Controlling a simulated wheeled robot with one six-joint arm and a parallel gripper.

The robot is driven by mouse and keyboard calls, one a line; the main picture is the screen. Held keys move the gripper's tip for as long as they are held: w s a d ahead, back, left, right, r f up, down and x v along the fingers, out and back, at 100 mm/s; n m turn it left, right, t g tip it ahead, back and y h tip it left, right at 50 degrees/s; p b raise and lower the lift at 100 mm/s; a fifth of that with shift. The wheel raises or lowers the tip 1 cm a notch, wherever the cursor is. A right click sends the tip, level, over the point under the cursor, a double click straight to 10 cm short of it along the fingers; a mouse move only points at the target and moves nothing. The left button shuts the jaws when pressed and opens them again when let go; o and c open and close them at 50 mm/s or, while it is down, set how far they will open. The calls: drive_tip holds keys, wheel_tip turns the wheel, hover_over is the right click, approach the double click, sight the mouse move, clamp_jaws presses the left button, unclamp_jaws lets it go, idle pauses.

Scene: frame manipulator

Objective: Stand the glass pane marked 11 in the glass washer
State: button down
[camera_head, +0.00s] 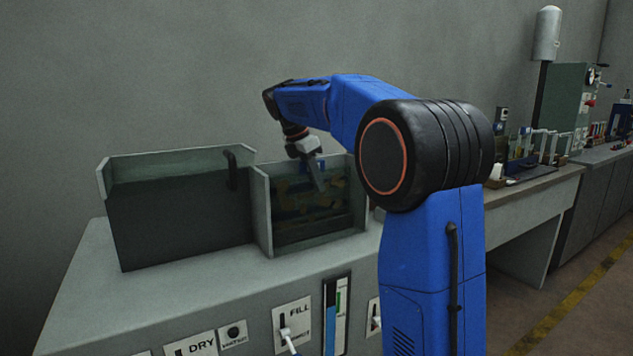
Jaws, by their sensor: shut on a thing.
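The glass washer is a grey bench unit with two open-topped tanks. The left tank (180,222) has a dark front and a black hook-shaped part at its right end. The right tank (262,212) has a see-through front, with murky brownish patches behind it. My gripper (319,180) points down into the top of the right tank. It is shut on a thin pane, which is hard to make out against the tank. No number 11 can be read, and the pane's lower edge is hidden in the murk.
The front panel has a FILL lever (287,334), a DRY label (202,345) and a level gauge (336,312). My blue arm hides the washer's right end. A side bench (520,190) with small racks stands at the right. The wall is close behind the tanks.

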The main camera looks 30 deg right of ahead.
drive_tip(key=shift+f, duration=0.15)
drive_tip(key=c, duration=1.6)
unclamp_jaws()
drive_tip(key=shift+c, duration=0.2)
drive_tip(key=v, duration=1.7)
drive_tip(key=shift+a, duration=0.15)
drive_tip(key=s+a+f+m+t+y, duration=0.1)
drive_tip(key=s+f+m, duration=0.35)
drive_tip(key=s, duration=0.45)
drive_tip(key=s+a+f+m+t+y, duration=0.1)
drive_tip(key=s+f+m, duration=0.2)
drive_tip(key=s+f, duration=0.45)
drive_tip(key=s+a+f+m+t+y, duration=0.2)
drive_tip(key=s+f+m, duration=0.9)
drive_tip(key=s+f, duration=1.1)
wheel_tip(320, 180, down, 3)
drive_tip(key=shift+a+r+t, duration=0.1)
drive_tip(key=shift+a+t, duration=0.2)
drive_tip(key=shift+a, duration=0.9)
